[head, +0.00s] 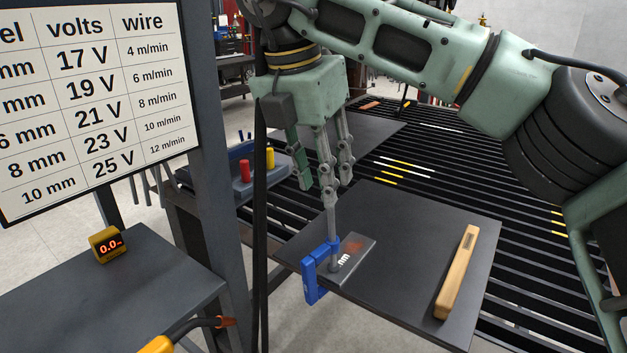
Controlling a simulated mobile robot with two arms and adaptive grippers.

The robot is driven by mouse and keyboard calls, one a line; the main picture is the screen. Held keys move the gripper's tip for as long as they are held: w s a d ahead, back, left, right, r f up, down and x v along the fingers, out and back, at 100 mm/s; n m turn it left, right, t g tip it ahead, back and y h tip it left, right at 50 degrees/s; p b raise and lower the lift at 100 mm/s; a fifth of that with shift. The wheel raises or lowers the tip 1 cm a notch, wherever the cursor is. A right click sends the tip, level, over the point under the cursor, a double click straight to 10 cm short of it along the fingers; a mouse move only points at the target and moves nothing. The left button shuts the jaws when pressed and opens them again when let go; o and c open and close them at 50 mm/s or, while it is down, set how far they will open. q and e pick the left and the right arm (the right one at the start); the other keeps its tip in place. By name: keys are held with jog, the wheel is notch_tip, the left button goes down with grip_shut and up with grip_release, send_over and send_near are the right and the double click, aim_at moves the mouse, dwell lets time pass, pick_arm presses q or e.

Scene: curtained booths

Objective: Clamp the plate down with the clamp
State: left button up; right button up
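The blue clamp (312,282) sits at the left front edge of the dark tabletop (400,240), its frame around the edge. Its grey screw (331,225) stands upright, with its foot at the small dark plate (361,250); whether it presses on the plate is hard to tell. The plate lies flat by the edge, with white lettering and a reddish mark. My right gripper (325,190) points down just above the screw's top. Its fingers are spread apart, and one fingertip overlaps the screw top in view; contact is unclear. My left gripper is out of view.
A wooden-looking bar (457,272) lies at the tabletop's right. Black slats (440,170) run behind. A blue-grey tray (245,180) holds a red and a yellow piece. A dark post and a volts chart (90,100) stand at left, above a side table with an orange display (107,245).

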jog(key=shift+w+d+r+n+p, duration=0.1)
jog(key=shift+n+p, duration=2.15)
jog(key=shift+n, duration=0.75)
jog(key=shift+w+d+r+n+p, duration=0.1)
jog(key=shift+n+p, duration=2.15)
jog(key=shift+n, duration=0.75)
jog(key=shift+w+a+n+p, duration=0.1)
jog(key=shift+n+p, duration=1.55)
jog(key=shift+n, duration=1.35)
jog(key=shift+w+a+n+p, duration=0.1)
jog(key=shift+n+p, duration=1.55)
jog(key=shift+n, duration=1.35)
